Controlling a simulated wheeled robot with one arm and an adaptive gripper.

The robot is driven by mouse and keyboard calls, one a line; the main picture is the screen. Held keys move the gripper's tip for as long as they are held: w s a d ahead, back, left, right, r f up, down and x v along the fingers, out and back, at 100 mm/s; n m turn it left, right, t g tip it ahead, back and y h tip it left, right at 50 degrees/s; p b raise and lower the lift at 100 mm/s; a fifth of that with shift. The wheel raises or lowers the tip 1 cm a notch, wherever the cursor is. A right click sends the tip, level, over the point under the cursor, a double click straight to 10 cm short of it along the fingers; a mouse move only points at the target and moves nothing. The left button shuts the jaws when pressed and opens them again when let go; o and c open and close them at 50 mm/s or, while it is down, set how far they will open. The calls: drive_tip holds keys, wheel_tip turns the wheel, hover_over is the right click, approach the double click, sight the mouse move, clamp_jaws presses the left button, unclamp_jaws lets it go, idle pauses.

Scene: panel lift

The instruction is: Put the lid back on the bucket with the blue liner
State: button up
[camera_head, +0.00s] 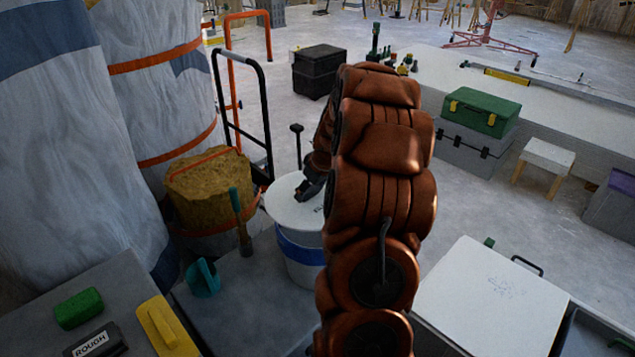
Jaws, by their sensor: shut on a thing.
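A white bucket (301,270) with a blue band below its rim stands on a grey surface in the middle of the head view. A round white lid (286,208) is at the bucket's top and covers its opening from this angle. I cannot tell whether the lid is seated or held just above the rim. My gripper (304,192) is at the lid's upper right part, shut on the lid. The grip itself is small and dark, and my orange-brown arm hides the right side of the lid and bucket.
A bucket heaped with brown material (210,188) stands close at the left, with a green-handled brush (240,225) and a teal jug (203,278) near it. A black hand truck (243,110) is behind. A white case (490,300) lies at the right. Wrapped rolls (70,130) block the far left.

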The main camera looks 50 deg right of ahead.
drive_tip(key=shift+s+d+f, duration=0.15)
drive_tip(key=shift+s+d, duration=0.5)
drive_tip(key=shift+d, duration=0.2)
drive_tip(key=shift+f+b, duration=0.95)
drive_tip(key=shift+f, duration=2.15)
drive_tip(key=shift+f+b, duration=0.2)
drive_tip(key=shift+b, duration=0.45)
drive_tip(key=o, duration=1.3)
drive_tip(key=shift+r, duration=0.15)
